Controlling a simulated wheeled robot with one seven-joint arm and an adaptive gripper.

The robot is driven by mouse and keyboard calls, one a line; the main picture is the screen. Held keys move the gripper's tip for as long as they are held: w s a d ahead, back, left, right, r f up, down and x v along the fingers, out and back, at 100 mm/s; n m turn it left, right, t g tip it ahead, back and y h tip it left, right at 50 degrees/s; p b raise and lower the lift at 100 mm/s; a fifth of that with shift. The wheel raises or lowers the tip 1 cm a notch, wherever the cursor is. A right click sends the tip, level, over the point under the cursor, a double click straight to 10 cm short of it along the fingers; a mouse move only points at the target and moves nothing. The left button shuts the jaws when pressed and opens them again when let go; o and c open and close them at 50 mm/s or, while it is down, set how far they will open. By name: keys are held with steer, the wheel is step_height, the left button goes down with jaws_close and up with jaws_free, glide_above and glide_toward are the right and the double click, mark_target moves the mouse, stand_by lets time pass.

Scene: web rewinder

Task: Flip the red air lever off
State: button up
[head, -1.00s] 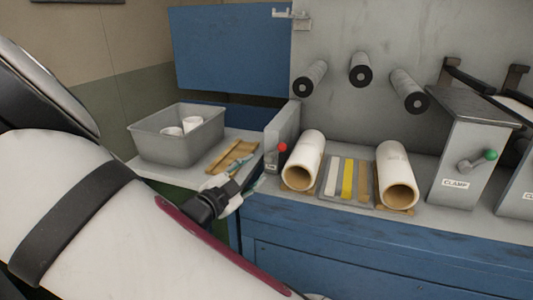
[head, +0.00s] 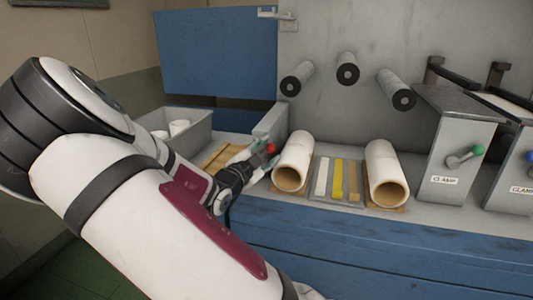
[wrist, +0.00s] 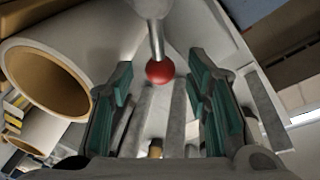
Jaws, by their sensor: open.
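The red air lever shows as a red ball knob (wrist: 160,72) on a thin metal stem in the wrist view. In the head view the red knob (head: 270,149) sits beside the left cardboard roll, at the end of my arm. My gripper (wrist: 160,108) is open, with its green-padded fingers on either side of the knob in the picture. I cannot tell whether either finger touches it. In the head view my gripper (head: 262,158) partly hides the lever's base and the grey panel behind it.
The left white roll (head: 293,161) stands close to the right of my gripper. Another roll (head: 386,173) and flat strips (head: 338,181) lie further right. A grey clamp box (head: 452,140) with a green-knobbed lever stands at right. A grey bin (head: 190,124) is at left.

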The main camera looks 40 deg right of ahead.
steer(key=shift+w+d, duration=0.1)
steer(key=shift+d, duration=0.05)
steer(key=shift+c, duration=0.3)
jaws_close()
